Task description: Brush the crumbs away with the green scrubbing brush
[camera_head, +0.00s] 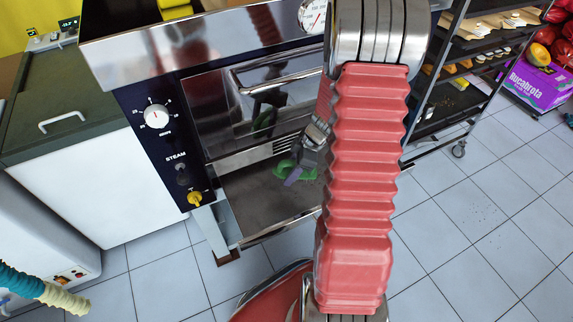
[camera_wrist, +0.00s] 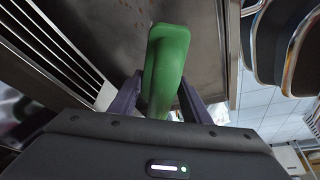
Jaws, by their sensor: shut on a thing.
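The green scrubbing brush (camera_head: 282,167) is held in my gripper (camera_head: 297,175), low over the dark metal ledge (camera_head: 250,208) at the oven's front. In the wrist view the green brush (camera_wrist: 168,55) stands between the two purple fingers of my gripper (camera_wrist: 160,85), which is shut on it. Its bristles are hidden, so I cannot tell whether they touch the ledge. Small brown specks, perhaps the crumbs (camera_wrist: 130,18), lie on the dark metal in the wrist view. In the head view any crumbs on the ledge are too small to make out.
The oven (camera_head: 160,150) with its dial and yellow knob rises behind the ledge. A rack (camera_head: 440,112) with trays stands to the right, near a purple box (camera_head: 540,88). A white cabinet (camera_head: 85,185) stands left. Tiled floor (camera_head: 450,250) at right is clear except for faint dark specks.

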